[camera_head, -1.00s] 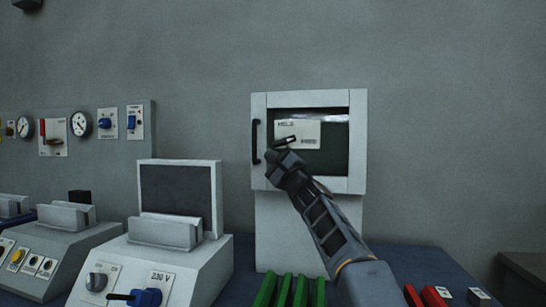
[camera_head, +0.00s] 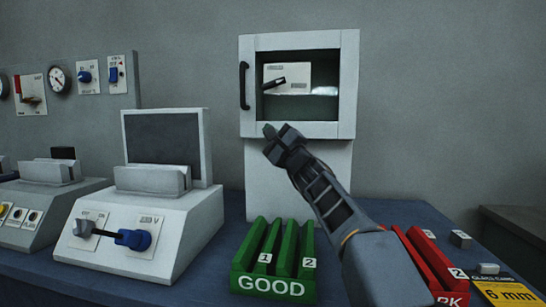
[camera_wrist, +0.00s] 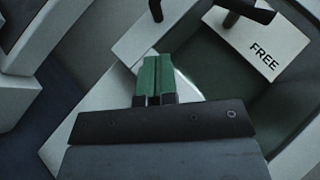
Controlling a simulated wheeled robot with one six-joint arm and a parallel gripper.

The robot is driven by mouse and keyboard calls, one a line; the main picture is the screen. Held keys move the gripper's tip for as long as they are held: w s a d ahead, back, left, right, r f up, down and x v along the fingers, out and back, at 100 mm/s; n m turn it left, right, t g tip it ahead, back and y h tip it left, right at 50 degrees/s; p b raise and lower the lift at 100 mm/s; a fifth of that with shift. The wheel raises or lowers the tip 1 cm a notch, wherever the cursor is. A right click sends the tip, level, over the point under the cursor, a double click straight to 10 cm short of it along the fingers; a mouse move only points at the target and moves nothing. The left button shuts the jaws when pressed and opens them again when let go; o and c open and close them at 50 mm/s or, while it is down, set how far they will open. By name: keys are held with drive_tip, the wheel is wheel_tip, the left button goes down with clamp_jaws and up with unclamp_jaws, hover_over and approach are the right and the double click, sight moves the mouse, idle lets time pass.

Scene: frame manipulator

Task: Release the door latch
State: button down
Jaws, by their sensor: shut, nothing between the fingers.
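A white cabinet (camera_head: 347,85) with a windowed door stands at the back. The door has a black bar handle (camera_head: 244,86) on its left side. A white latch plate (camera_head: 297,72) with a black lever (camera_head: 273,84) shows in the window area. In the wrist view the plate (camera_wrist: 285,50) reads "FREE", and the lever (camera_wrist: 245,12) is cut off by the top edge. My gripper (camera_head: 269,131) is shut and empty, with its green fingertips (camera_wrist: 156,78) together, near the door's lower left edge in the head view. Whether it touches the door cannot be told.
A green rack (camera_head: 275,284) marked GOOD and a red rack (camera_head: 440,270) stand on the blue table on either side of my arm. A white tester (camera_head: 150,225) with knobs stands left of the cabinet.

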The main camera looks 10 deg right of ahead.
drive_tip(key=shift+s+d+f+b, duration=0.1)
drive_tip(key=shift+s+f+b, duration=0.15)
drive_tip(key=shift+s+f, duration=0.45)
drive_tip(key=shift+s+f+b, duration=0.25)
drive_tip(key=shift+s+f, duration=0.2)
drive_tip(key=shift+f, duration=0.3)
drive_tip(key=s+a+f+n+g+h+p, duration=0.1)
drive_tip(key=s+a+f+n+g+p, duration=0.15)
drive_tip(key=s+n+g+p, duration=0.5)
drive_tip(key=s+a+f+n+g+h+p, duration=0.1)
drive_tip(key=s+a+f+n+g+p, duration=0.25)
drive_tip(key=p, duration=0.75)
drive_tip(key=s+d+f+n+g+h+p, duration=0.3)
drive_tip(key=s+d+h+p, duration=0.2)
drive_tip(key=s, duration=0.4)
drive_tip(key=s+d+f+n+g+h+p, duration=0.3)
drive_tip(key=s+d+p, duration=0.3)
drive_tip(key=s+p, duration=0.2)
drive_tip(key=shift+s+g+h, duration=0.3)
drive_tip(key=shift+s+h, duration=0.15)
drive_tip(key=shift+h, duration=0.45)
drive_tip(key=c, duration=1.8)
unclamp_jaws()
drive_tip(key=shift+c, duration=0.2)
